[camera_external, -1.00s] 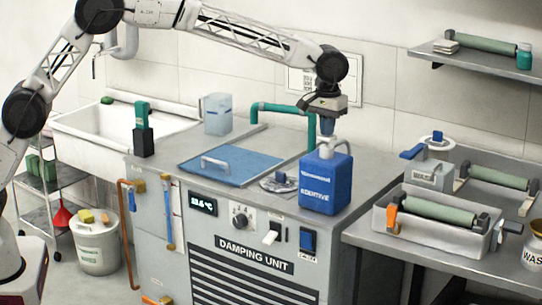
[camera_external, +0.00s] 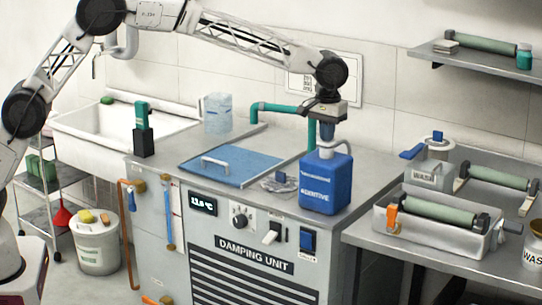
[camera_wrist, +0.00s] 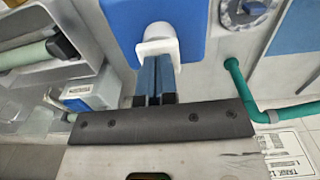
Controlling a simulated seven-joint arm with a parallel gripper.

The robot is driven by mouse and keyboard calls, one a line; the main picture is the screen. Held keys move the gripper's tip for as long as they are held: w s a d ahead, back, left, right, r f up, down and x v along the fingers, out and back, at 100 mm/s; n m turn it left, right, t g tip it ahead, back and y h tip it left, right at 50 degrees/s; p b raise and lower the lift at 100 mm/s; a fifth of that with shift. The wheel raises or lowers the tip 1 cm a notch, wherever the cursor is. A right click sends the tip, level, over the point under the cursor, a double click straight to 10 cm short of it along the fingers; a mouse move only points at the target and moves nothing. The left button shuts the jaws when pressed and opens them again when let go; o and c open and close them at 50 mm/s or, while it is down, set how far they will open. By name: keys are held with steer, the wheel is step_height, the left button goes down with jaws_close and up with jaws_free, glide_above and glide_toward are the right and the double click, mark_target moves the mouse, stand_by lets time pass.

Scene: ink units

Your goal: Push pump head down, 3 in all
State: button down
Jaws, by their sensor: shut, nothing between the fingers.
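The blue bottle labelled as an additive (camera_external: 326,188) stands upright on the front right corner of the damping unit's top. My gripper (camera_external: 327,139) points down right above the pump head. In the wrist view the pump head (camera_wrist: 158,42) lies at the tips of my gripper (camera_wrist: 153,62), in front of the blue bottle (camera_wrist: 190,18). The fingers are shut together with nothing between them. They look in contact with the pump head, though the exact touch is hard to tell.
A green pipe (camera_external: 282,107) rises behind the bottle. A round dial-like fitting (camera_external: 279,183) and a blue lid (camera_external: 232,166) lie to its left. A tray with a roller (camera_external: 437,230) stands on the right bench.

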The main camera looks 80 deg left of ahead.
steer(key=shift+r, duration=1.85)
steer(key=shift+f, duration=1.75)
steer(key=shift+r, duration=1.7)
steer(key=shift+r, duration=0.15)
step_height(320, 180, up, 10)
stand_by(1.2)
steer(key=shift+s, duration=0.1)
